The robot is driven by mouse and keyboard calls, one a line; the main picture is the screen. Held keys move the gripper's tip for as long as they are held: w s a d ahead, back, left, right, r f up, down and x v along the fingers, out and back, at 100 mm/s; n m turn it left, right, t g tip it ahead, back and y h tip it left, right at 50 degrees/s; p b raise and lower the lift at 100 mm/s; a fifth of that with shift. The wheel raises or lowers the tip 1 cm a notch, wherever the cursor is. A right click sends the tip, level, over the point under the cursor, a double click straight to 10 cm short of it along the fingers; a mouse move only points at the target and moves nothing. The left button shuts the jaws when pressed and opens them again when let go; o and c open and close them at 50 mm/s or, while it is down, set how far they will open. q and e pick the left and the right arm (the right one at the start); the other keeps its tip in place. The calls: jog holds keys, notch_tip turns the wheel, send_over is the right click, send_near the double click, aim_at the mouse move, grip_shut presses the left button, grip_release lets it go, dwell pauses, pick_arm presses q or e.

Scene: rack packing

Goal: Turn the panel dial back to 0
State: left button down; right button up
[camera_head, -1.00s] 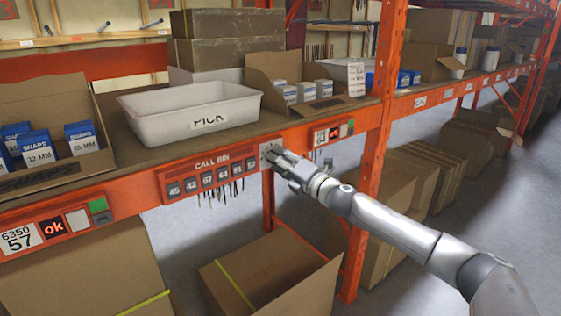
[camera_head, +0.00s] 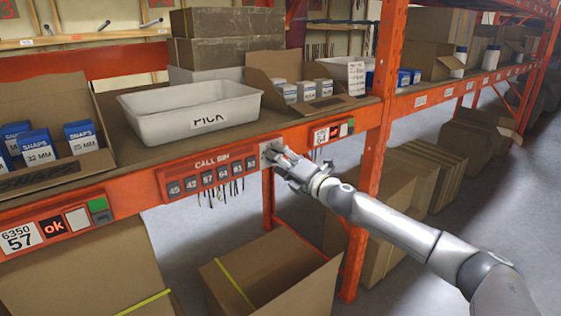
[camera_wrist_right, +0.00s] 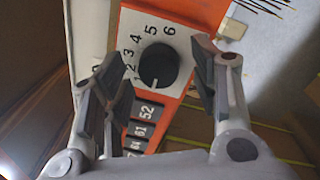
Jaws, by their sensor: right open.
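The panel dial is a black round knob (camera_wrist_right: 158,66) on a white plate with numbers up to 6 around its upper and left side in the right wrist view. A small pale mark shows near the knob's lower edge; I cannot tell exactly which number it points at. In the head view my fingers mostly hide the dial. My right gripper (camera_head: 273,155) is at the dial plate, at the right end of the CALL BIN panel (camera_head: 213,164). In the wrist view the right gripper (camera_wrist_right: 162,62) is open, its fingers on either side of the knob. My left gripper is out of view.
A white PICK tub (camera_head: 190,112) stands on the shelf above the panel. An orange upright (camera_head: 376,140) rises right of the dial, behind my right arm. An open cardboard box (camera_head: 270,275) sits below. Black strands hang under the panel.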

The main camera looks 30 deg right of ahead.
jog(key=shift+s, duration=0.1)
jog(key=s+d, duration=0.1)
jog(key=s, duration=1)
jog(key=shift+s+d+f, duration=0.2)
jog(key=shift+s+f, duration=0.15)
jog(key=shift+f, duration=0.05)
dwell(0.7)
